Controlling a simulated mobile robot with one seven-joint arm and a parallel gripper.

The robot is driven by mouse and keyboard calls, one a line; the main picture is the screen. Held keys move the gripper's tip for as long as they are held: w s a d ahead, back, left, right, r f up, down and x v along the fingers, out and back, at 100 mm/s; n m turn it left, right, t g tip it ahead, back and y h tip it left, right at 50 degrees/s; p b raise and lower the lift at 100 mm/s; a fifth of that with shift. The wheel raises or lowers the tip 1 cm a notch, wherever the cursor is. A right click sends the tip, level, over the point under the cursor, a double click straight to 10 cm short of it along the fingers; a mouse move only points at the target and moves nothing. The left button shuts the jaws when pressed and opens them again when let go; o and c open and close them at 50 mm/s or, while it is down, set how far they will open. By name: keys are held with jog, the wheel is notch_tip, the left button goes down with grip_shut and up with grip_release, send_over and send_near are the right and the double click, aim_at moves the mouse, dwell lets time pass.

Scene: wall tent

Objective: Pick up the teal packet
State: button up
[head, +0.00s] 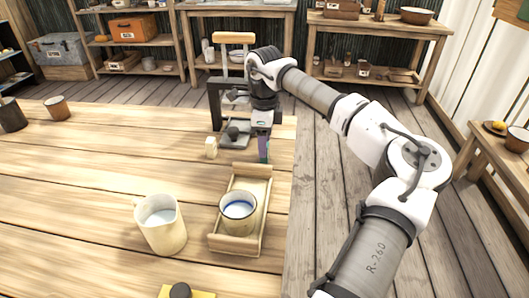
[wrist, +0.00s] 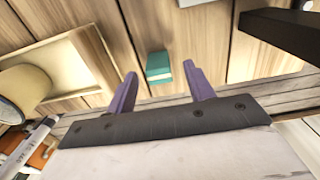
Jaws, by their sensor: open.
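The teal packet (wrist: 158,67) is a small box-like piece with a paler side, lying on the wooden table. In the wrist view it shows between the tips of my gripper (wrist: 160,70). The two purple fingers are spread apart and nothing is seen held in them. I cannot tell how far below the fingertips the packet lies. In the head view my gripper (head: 264,150) points down near the table's right edge, just behind the wooden tray.
The wooden tray (head: 260,222) holds a cup (head: 238,208). A cream pitcher (head: 161,224) stands to its left. A dark stand (head: 216,105) and a small cream block (head: 211,147) are close to my gripper. The table's left middle (head: 80,175) is clear.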

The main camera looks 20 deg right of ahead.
notch_tip(320, 180, down, 4)
jog(key=shift+r, duration=0.15)
jog(key=c, duration=1)
jog(key=shift+r, duration=0.1)
jog(key=shift+c, duration=0.2)
